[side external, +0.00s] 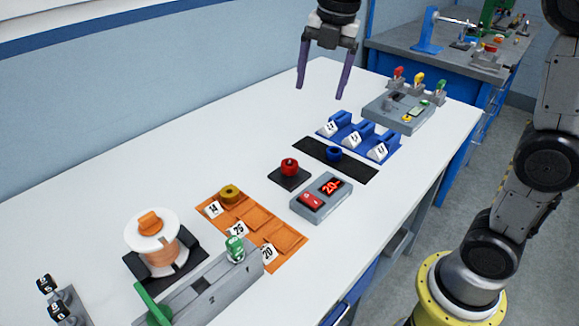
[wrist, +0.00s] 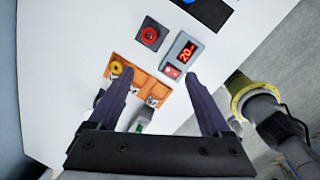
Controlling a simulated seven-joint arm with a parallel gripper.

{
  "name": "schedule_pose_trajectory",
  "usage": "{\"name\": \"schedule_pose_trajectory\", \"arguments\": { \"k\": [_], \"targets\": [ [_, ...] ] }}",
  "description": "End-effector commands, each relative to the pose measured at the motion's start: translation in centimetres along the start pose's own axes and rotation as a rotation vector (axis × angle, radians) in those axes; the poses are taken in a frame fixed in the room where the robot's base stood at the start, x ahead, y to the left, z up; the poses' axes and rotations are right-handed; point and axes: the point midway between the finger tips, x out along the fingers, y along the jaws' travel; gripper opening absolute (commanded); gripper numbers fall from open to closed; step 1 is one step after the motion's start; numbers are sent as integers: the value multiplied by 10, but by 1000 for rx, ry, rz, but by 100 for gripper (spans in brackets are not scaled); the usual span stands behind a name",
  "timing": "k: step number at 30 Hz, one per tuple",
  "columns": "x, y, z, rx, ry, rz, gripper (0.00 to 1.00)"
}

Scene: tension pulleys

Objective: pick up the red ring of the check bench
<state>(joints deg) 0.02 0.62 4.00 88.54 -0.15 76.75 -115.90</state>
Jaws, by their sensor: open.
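The red ring (side external: 289,166) sits on a small dark square pad on the white table, beside a grey display box (side external: 321,197) that reads 20 in red. In the wrist view the red ring (wrist: 149,35) lies on its dark pad near the top middle, beyond the fingertips. My gripper (side external: 323,90) hangs high above the far part of the table, its two purple fingers spread wide with nothing between them. In the wrist view my gripper (wrist: 163,77) also shows open and empty.
An orange tray (side external: 257,215) with a yellow ring (side external: 230,193) and number tags lies nearer the camera. A blue ring (side external: 334,154) rests on a black strip (side external: 354,169) before blue holders (side external: 360,141). A copper spool (side external: 158,243) stands front left.

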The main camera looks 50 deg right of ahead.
Motion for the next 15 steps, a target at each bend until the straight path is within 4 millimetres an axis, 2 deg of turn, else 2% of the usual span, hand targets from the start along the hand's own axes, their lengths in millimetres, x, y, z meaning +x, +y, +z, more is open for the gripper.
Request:
{"name": "schedule_pose_trajectory", "arguments": {
  "k": [1, 6, 9, 15],
  "targets": [
    [15, 16, 8, -45, 15, -30, 82],
    [59, 49, 24, -77, 52, -99, 82],
    [80, 55, 27, -76, 70, -132, 82],
    [104, 53, 26, -75, 87, -164, 82]
  ]
}}
